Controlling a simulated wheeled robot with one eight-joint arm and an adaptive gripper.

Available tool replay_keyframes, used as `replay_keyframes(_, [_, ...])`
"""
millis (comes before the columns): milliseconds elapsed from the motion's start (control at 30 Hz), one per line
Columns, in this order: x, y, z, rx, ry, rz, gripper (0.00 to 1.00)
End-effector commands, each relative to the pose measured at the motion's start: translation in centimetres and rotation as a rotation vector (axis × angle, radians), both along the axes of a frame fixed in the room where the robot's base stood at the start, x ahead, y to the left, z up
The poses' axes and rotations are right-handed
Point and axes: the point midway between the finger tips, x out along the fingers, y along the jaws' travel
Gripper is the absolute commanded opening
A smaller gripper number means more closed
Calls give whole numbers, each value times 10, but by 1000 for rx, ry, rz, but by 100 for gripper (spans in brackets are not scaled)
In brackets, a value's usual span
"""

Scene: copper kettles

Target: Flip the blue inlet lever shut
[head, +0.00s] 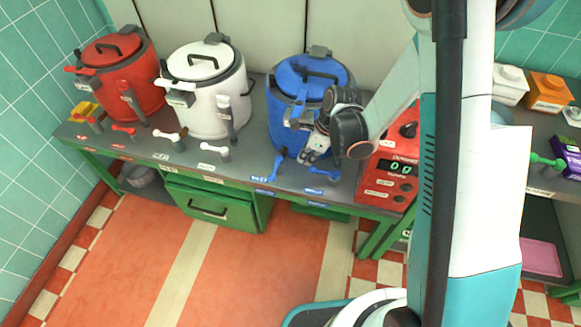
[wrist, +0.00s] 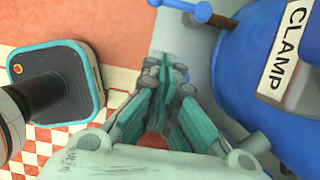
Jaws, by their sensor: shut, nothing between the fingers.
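The blue kettle (head: 283,127) stands at the right of the bench, with its lid on. Two blue levers are on the bench in front of it. The left blue lever (head: 277,168) points up the picture, toward the kettle. The right blue lever (head: 324,174) lies roughly crosswise. My gripper (head: 309,156) is shut and empty, low in front of the kettle, close above the levers. In the wrist view my gripper (wrist: 172,68) points at the grey bench edge, with a blue lever (wrist: 186,9) beyond its tips.
A white kettle (head: 204,103) and a red kettle (head: 125,92) stand to the left, with their own levers. A red box with a display (head: 388,185) stands right of the blue levers. The kettle's CLAMP label (wrist: 285,45) is close beside my gripper.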

Motion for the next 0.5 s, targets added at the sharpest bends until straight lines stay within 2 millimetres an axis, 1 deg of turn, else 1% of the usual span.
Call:
replay_keyframes(167, [2,6,-21,0,-1,2,0])
replay_keyframes(500, [9,24,-86,0,-1,2,0])
